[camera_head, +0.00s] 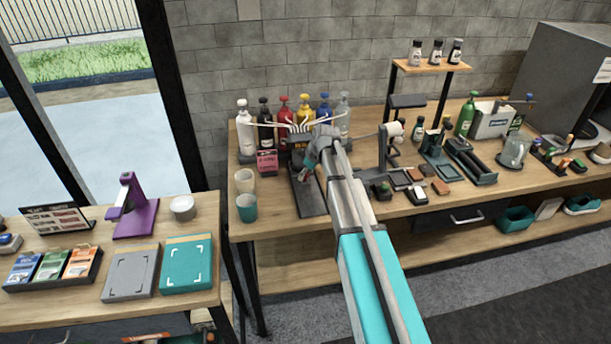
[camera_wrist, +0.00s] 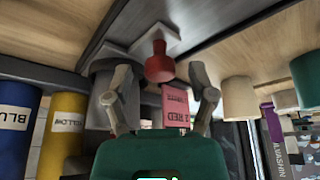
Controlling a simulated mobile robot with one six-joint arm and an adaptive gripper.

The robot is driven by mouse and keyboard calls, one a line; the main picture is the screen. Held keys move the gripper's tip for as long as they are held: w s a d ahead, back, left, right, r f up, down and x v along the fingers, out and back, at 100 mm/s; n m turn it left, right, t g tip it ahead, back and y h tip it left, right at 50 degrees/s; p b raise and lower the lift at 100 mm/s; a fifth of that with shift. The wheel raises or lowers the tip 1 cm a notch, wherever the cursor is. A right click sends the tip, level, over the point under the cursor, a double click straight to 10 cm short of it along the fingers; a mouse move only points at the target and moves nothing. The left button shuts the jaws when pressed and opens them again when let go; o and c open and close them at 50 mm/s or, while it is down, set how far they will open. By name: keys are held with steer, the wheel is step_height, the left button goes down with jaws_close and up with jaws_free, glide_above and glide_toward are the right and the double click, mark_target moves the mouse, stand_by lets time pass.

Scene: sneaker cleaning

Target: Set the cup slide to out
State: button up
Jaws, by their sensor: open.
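In the head view a dark flat slide plate (camera_head: 311,199) lies on the bench in front of a row of coloured pump bottles; I take it to be the cup slide. My gripper (camera_head: 308,172) is low over its back part, and my arm hides some of it. In the wrist view a red knob (camera_wrist: 159,62) stands out from a pale plate, between and beyond the fingers of my gripper (camera_wrist: 160,95). The fingers are apart, with nothing held. Whether they touch the knob I cannot tell. How far the slide is out is unclear.
A pink card marked RED (camera_head: 267,162) stands left of my gripper. A cream cup (camera_head: 244,181) and a teal cup (camera_head: 247,208) stand at the bench's left end. Brushes and small blocks (camera_head: 418,194) lie right of my arm. Pump bottles (camera_head: 284,120) crowd the back.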

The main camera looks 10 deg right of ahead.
jaws_close()
steer(key=shift+a, duration=0.15)
stand_by(0.4)
steer(key=s, duration=1.6)
steer(key=shift+s, duration=0.25)
jaws_free()
